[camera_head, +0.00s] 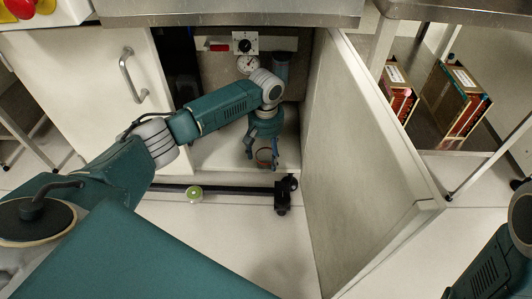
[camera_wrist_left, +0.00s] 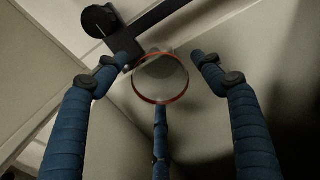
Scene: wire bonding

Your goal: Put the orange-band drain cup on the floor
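The orange-band drain cup (camera_wrist_left: 160,97) shows in the left wrist view as a round, clear-looking cup with an orange-red rim. In the head view, its reddish band (camera_head: 264,156) shows low in the open cabinet, near the front edge of the cabinet's floor. My left gripper (camera_head: 262,165) points down over it. Its blue fingers (camera_wrist_left: 162,70) are spread around the cup, with gaps at the left and right fingertips. The third finger overlaps the near rim; I cannot tell if it touches. My right arm shows at the lower right, its gripper out of view.
The cabinet's door (camera_head: 360,170) stands open on the right. A black rail (camera_head: 235,189) lies before the cabinet, with a green-and-white round object (camera_head: 194,194) by it. The pale floor (camera_head: 235,245) in front is mostly clear.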

